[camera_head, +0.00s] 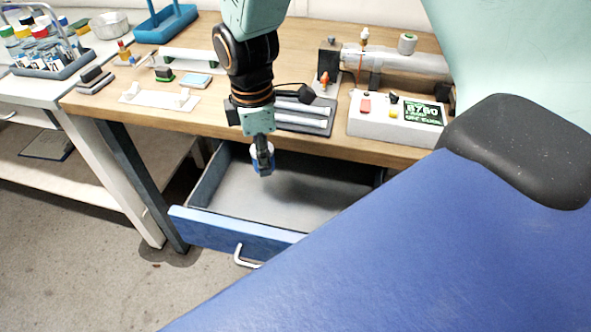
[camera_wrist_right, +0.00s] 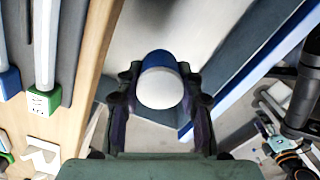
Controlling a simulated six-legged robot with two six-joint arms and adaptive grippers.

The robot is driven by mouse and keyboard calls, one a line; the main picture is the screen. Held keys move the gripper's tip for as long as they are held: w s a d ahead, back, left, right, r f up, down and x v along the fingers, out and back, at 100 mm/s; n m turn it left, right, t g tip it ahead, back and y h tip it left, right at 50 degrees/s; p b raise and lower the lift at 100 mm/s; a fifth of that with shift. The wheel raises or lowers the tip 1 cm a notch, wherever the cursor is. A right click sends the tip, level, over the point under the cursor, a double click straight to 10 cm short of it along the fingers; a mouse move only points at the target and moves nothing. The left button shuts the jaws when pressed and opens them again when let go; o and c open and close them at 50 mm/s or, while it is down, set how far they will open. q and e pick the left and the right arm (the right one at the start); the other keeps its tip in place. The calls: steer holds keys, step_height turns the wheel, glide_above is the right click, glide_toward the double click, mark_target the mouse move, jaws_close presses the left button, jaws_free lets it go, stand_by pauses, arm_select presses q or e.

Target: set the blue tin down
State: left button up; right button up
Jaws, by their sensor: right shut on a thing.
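The blue tin (camera_wrist_right: 160,82) has a blue side and a pale round end. My right gripper (camera_wrist_right: 160,100) is shut on it, with one finger on each side. In the head view the right gripper (camera_head: 263,165) points down over the open drawer (camera_head: 310,195), and a little of the blue tin (camera_head: 255,153) shows around the fingers. The drawer is pulled out from under the wooden table, and its grey floor looks empty. I cannot tell how far the tin is above the drawer floor. My left gripper is not in view.
The wooden table (camera_head: 215,113) has its front edge close behind the gripper. A white control box (camera_head: 385,120) with a green display and a dark tray (camera_head: 303,117) of tubes stand on it. The drawer's blue front (camera_head: 225,229) has a metal handle.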

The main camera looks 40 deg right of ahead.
steer(key=s+d+n, duration=0.2)
steer(key=d+n, duration=0.1)
steer(key=n, duration=0.3)
steer(key=n+b, duration=0.2)
steer(key=n, duration=0.8)
glide_above(291, 207)
steer(key=f, duration=0.5)
steer(key=shift+s+a+f, duration=0.1)
steer(key=shift+a+f, duration=0.1)
steer(key=shift+w+d+f, duration=0.2)
steer(key=shift+d+f, duration=0.05)
steer(key=shift+f, duration=0.35)
steer(key=f+b, duration=0.1)
steer(key=f, duration=0.2)
steer(key=shift+s+a+b, duration=0.2)
steer(key=shift+b, duration=0.2)
steer(key=shift+f, duration=0.15)
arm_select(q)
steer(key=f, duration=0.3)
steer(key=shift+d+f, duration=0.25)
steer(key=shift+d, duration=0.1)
arm_select(e)
steer(key=shift+w+d, duration=0.1)
steer(key=shift+w, duration=0.1)
steer(key=shift+s+f, duration=0.1)
